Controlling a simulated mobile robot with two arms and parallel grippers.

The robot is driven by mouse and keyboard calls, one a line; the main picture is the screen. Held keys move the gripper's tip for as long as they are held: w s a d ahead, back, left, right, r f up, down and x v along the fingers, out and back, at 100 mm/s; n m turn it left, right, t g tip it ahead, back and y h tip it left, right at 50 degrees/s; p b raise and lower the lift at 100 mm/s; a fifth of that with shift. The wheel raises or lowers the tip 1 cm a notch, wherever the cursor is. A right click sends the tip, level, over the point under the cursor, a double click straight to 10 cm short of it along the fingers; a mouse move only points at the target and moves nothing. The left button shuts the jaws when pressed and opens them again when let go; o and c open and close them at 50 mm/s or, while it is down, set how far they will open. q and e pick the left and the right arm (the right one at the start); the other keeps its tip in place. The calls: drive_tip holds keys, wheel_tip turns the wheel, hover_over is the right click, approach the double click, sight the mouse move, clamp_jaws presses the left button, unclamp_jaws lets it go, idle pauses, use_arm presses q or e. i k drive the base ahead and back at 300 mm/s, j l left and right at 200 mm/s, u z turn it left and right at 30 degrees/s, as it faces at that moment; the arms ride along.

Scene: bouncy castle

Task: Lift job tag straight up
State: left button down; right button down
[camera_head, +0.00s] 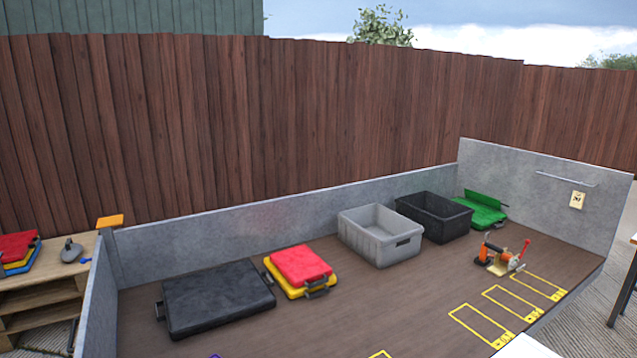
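The job tag (577,200) looks like a small cream card with dark marks. It is against the grey end panel at the right, below and to the right of a thin metal rail (566,179). How it is held on the panel is too small to tell. Neither of my grippers is in view.
The brown deck (400,300) holds a black case (218,299), red and yellow cases (300,266), a grey crate (350,238), a black crate (430,205), a green case (485,212) and orange-and-red tools (500,260). Yellow outlines mark its front right. A wooden fence stands behind.

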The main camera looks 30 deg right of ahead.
sight(577, 198)
drive_tip(key=z, duration=2.3)
drive_tip(key=i+l+z, duration=0.3)
drive_tip(key=i, duration=0.3)
drive_tip(key=i+z, duration=0.35)
drive_tip(key=i, duration=1.65)
drive_tip(key=i+u, duration=0.25)
drive_tip(key=i, duration=0.3)
drive_tip(key=i+l+u, duration=0.3)
drive_tip(key=i, duration=0.25)
drive_tip(key=i+j, duration=0.05)
drive_tip(key=j, duration=0.05)
